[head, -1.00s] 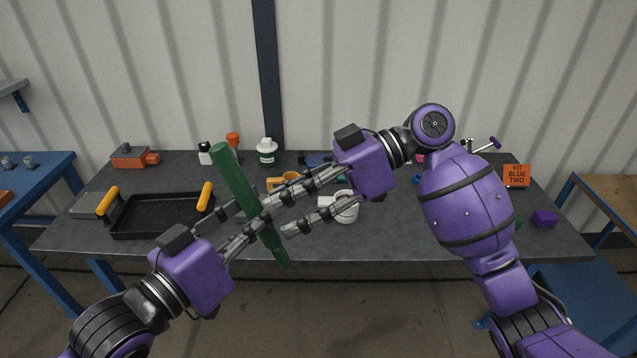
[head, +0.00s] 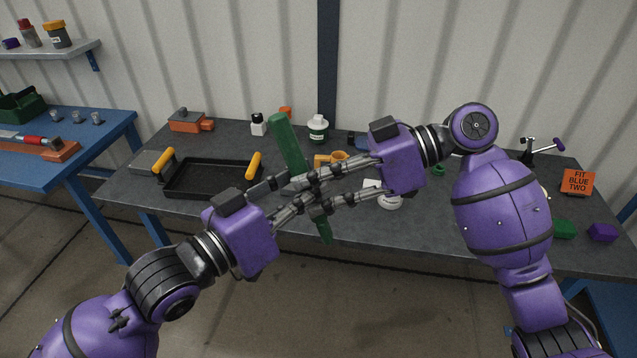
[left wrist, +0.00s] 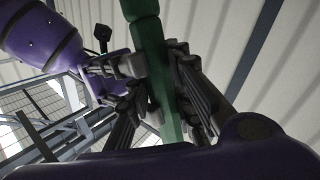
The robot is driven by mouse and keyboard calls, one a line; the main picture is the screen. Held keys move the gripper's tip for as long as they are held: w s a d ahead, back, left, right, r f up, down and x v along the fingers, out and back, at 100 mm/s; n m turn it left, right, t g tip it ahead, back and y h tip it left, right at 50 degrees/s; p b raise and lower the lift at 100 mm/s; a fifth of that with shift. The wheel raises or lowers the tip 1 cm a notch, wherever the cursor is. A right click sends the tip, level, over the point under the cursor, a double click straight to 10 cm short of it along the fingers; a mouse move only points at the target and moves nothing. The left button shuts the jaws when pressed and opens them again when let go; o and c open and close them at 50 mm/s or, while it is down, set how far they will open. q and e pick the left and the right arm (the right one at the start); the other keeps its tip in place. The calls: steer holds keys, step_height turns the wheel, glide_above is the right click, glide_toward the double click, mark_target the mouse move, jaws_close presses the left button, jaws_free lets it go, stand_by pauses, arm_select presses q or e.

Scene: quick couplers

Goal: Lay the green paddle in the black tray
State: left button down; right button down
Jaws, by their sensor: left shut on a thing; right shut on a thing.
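The long green paddle (head: 290,145) is held tilted in the air in front of the table, its upper end leaning left. My left gripper (head: 304,184) is shut on its middle. My right gripper (head: 316,203) reaches in from the right and is shut on the paddle close to the left one; the fingers overlap in view. The left wrist view shows the paddle (left wrist: 150,45) between the left fingers, with the other gripper's fingers close by. The black tray (head: 210,178) with two yellow handles lies on the table left of the paddle and looks empty.
A white mug (head: 390,202) stands partly hidden behind the right gripper. An orange sign (head: 578,183) and a purple block (head: 602,232) are at the right. A blue side table (head: 60,140) is at the left.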

arm_select(q)
steer(key=c, duration=1.5)
jaws_free()
